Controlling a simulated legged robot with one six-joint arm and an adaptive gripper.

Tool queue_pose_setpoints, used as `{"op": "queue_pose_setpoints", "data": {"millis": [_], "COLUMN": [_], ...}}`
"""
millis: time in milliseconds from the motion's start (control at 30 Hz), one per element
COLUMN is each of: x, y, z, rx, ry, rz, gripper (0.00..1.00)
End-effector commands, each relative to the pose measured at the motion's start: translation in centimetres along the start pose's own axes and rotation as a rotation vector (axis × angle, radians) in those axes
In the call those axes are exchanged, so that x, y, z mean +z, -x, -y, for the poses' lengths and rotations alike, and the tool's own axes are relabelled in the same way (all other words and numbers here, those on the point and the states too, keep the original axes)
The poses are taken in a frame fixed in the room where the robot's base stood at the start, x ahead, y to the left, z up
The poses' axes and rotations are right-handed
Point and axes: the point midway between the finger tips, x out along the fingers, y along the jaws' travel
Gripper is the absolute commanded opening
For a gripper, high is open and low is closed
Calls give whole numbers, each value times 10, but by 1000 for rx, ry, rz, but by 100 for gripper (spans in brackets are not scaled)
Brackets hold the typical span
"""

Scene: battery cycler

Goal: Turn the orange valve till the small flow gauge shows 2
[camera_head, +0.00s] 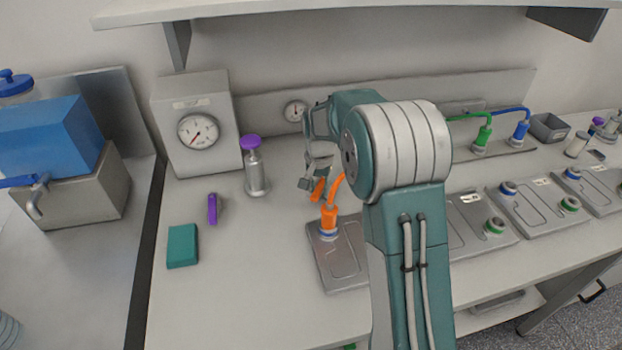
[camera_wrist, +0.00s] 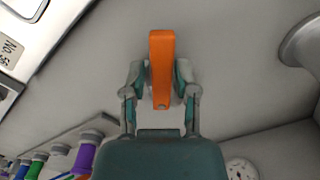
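The orange valve handle (camera_head: 318,190) is a short bar above the bench, left of my wrist in the head view. In the wrist view the orange valve (camera_wrist: 162,50) stands between the two fingers of my gripper (camera_wrist: 162,82). The fingers are drawn in close on both sides of the bar and look shut on it. In the head view my gripper (camera_head: 314,180) is at the handle, and my arm hides part of the area. The small flow gauge (camera_head: 295,110) is a round white dial on the back panel; its reading is too small to tell.
A larger gauge (camera_head: 198,131) sits on a grey box to the left. A purple-capped cylinder (camera_head: 256,172) stands nearby. An orange connector (camera_head: 328,220) with a cable rises from a grey plate (camera_head: 333,275) just below my gripper. A teal block (camera_head: 182,246) lies at front left.

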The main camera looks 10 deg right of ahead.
Motion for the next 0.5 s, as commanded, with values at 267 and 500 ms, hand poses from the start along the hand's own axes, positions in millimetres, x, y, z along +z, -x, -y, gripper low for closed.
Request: {"op": "queue_pose_setpoints", "data": {"millis": [267,500], "x": [0,0], "y": [30,54], "z": [0,0], "rx": [-1,-1], "ry": [0,0], "rz": [-2,-2], "gripper": [39,39]}}
